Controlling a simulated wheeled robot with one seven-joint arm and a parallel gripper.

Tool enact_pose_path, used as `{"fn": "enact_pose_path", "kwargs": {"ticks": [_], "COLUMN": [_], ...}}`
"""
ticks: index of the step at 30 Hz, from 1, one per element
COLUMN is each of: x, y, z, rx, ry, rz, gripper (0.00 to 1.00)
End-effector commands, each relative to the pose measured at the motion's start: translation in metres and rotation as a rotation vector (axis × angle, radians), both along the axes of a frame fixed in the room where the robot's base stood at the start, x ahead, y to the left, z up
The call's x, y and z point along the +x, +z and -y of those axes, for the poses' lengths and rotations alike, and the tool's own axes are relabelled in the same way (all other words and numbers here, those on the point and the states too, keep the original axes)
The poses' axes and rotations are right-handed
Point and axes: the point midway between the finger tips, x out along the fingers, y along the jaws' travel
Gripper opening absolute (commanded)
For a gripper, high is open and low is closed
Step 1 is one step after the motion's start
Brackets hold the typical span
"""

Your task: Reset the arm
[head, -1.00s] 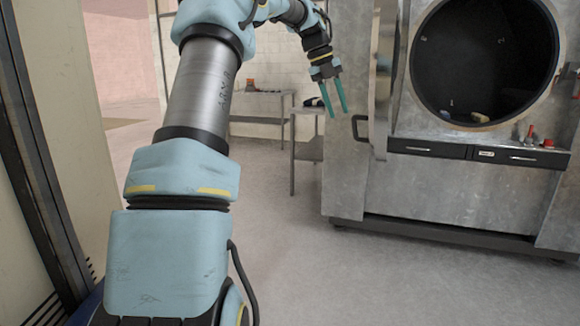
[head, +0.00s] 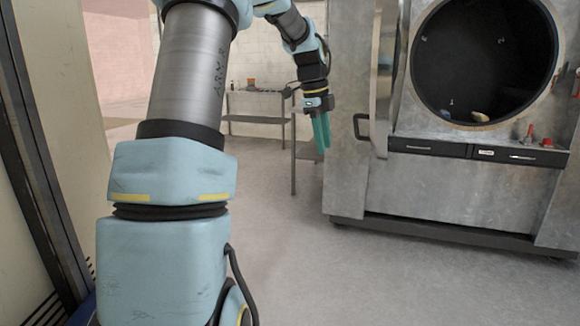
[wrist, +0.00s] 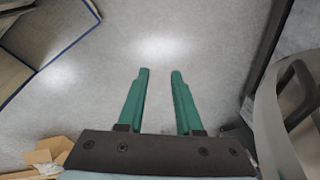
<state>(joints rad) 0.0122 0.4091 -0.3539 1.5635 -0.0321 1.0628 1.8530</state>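My gripper (head: 321,134) has two green fingers and hangs pointing down, left of the washer door. In the wrist view the fingers (wrist: 160,73) stand apart with nothing between them and bare grey floor beyond. In the head view the fingers overlap, so their gap is hard to see there. My arm rises on the left of the head view and bends down to the gripper.
The metal washer (head: 440,195) stands at right, its round door (head: 384,70) swung open and edge-on near my gripper. A dark handle (head: 361,127) juts toward my gripper. A grey table (head: 258,104) stands behind. The floor (head: 300,260) in front is clear.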

Motion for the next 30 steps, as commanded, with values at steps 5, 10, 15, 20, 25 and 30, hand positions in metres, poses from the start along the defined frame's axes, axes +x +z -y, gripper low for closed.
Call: {"fn": "enact_pose_path", "kwargs": {"ticks": [5,10,15,20,25,30], "x": [-0.046,-0.097,-0.156,-0.203,-0.228,-0.232], "y": [-0.041,-0.078,-0.109,-0.131,-0.141,-0.143], "z": [-0.039,-0.081,-0.119,-0.143,-0.153,-0.155], "rx": [0.031,0.024,-0.015,-0.063,-0.096,-0.101], "ry": [0.499,0.998,1.485,1.837,2.023,2.057], "rz": [-0.061,-0.100,-0.132,-0.160,-0.176,-0.180], "gripper": [0.34,0.34,0.34,0.34,0.34,0.34]}}
